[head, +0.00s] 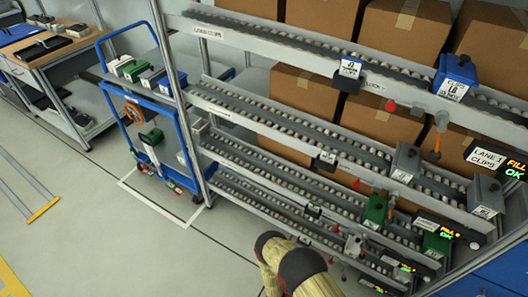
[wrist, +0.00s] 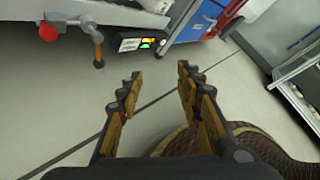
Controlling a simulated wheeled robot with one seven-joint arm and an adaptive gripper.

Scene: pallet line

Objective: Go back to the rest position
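My gripper (wrist: 156,84) is open and empty in the wrist view, its two yellow-and-black fingers apart over bare grey floor. In the head view only a yellow and dark part of my arm shows at the bottom edge; the fingers are not visible there. The flow rack (head: 290,127) with sloping roller lanes fills the middle and right of the head view, and my arm is in front of its lower lanes. A corner of equipment with a red knob (wrist: 48,32) and an orange-handled part (wrist: 97,45) shows at the top left of the wrist view.
A blue cart (head: 110,85) with small boxes stands left of the rack, inside a white floor outline. A workbench (head: 50,48) is at the far left. Cardboard boxes (head: 400,30) are behind the lanes. The floor (head: 100,235) at lower left is mostly clear.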

